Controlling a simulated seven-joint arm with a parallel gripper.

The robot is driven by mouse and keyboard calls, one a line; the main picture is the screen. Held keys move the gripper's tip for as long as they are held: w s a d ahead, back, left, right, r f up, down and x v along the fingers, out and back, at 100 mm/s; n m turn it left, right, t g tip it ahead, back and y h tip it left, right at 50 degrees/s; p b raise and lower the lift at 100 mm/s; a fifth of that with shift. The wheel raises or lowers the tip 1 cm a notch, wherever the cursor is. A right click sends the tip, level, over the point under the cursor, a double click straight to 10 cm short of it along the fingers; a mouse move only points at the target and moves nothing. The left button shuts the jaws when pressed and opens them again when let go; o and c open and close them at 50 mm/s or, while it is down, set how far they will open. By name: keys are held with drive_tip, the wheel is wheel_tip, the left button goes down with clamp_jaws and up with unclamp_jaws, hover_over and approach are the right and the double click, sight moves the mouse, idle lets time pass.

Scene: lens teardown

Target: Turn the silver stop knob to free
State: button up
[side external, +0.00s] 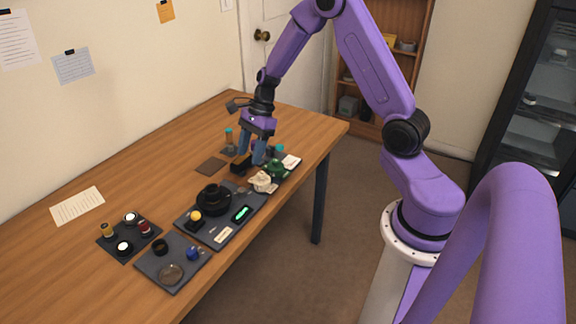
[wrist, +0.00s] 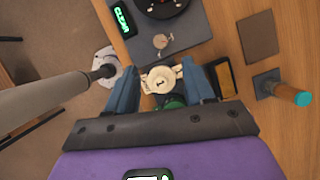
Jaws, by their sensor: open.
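A small silver knob (wrist: 162,42) with a crossbar shape sits on the dark grey board (wrist: 190,42) in the wrist view, just beyond my fingertips. My gripper (wrist: 160,70) is open, its two blue fingers apart on either side of a cream-coloured fitting (wrist: 160,78). I cannot tell whether the fingers touch that fitting. The knob is apart from both fingers. In the side view my gripper (side external: 252,158) points down over the far end of the boards, and the knob is too small to make out clearly. No setting mark on the knob is readable.
A black lens (side external: 213,199) and a green lit display (wrist: 122,19) stand on the same board. A dark box with yellow (wrist: 221,76) is beside one finger. A teal-capped orange cylinder (wrist: 294,95) stands to the right.

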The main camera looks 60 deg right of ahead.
drive_tip(key=w+v, duration=0.1)
drive_tip(key=v, duration=0.5)
drive_tip(key=s+a+r+n+g+h, duration=0.1)
drive_tip(key=s+a+r+n, duration=0.1)
drive_tip(key=s+a+n, duration=0.5)
drive_tip(key=s+a+r+n+g+h, duration=0.1)
drive_tip(key=s+a+r+n, duration=0.2)
drive_tip(key=s+a+n, duration=0.5)
drive_tip(key=shift+s+r+n+h, duration=0.3)
drive_tip(key=shift+s+n+h, duration=0.1)
drive_tip(key=shift+s+n, duration=2.45)
drive_tip(key=shift+w, duration=0.2)
drive_tip(key=m+y, duration=0.3)
drive_tip(key=m, duration=1.1)
hover_over(242, 189)
drive_tip(key=w+d, duration=0.3)
drive_tip(key=d, duration=0.3)
wheel_tip(242, 189, down, 6)
drive_tip(key=shift+g, duration=0.4)
drive_tip(key=x, duration=1.1)
drive_tip(key=d+x, duration=0.1)
drive_tip(key=x, duration=0.5)
drive_tip(key=shift+s+f, duration=0.1)
